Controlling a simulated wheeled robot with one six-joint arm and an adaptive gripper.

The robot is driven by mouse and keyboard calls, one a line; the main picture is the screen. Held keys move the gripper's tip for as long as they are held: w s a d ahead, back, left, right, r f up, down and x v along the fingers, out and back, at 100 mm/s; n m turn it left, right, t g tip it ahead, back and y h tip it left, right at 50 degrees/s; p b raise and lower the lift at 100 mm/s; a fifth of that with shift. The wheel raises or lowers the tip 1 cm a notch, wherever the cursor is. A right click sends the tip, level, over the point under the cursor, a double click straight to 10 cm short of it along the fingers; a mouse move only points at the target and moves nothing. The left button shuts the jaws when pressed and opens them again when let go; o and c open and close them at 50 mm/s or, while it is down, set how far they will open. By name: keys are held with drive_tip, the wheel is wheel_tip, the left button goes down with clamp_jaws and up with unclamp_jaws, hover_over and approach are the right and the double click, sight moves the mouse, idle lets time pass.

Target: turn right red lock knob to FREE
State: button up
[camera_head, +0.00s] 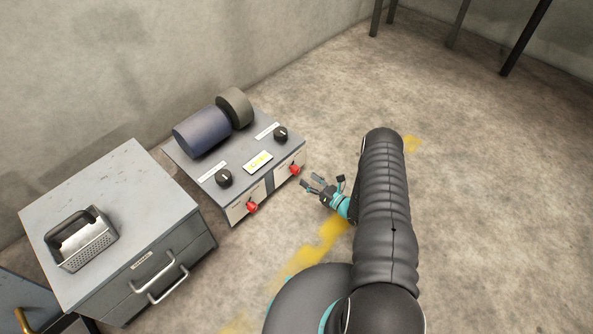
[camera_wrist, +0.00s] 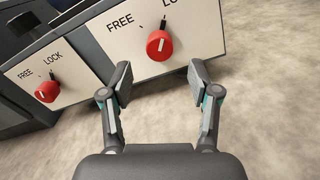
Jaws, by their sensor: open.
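The right red knob (camera_head: 295,170) is on the front face of the grey console. In the wrist view this knob (camera_wrist: 159,44) sits below the words FREE, on its left, and LOCK, partly cut off at its right. A short pale line shows on the knob; which word it points to is unclear. The left red knob (camera_head: 252,207) has its own FREE and LOCK labels in the wrist view (camera_wrist: 46,91). My gripper (camera_wrist: 160,77) is open and empty, its fingers apart in front of and below the right knob, not touching it. In the head view my gripper (camera_head: 322,181) is just right of the console.
The console top (camera_head: 238,175) carries a blue roller (camera_head: 202,132), a dark disc (camera_head: 235,107), two black dials and a yellow-lit display. A grey drawer cabinet (camera_head: 120,215) with a metal basket (camera_head: 85,245) stands to the left.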

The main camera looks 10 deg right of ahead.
sight(298, 172)
drive_tip(key=x, duration=0.7)
drive_tip(key=shift+w+a, duration=0.2)
drive_tip(key=c, duration=1.2)
drive_tip(key=shift+o, duration=0.2)
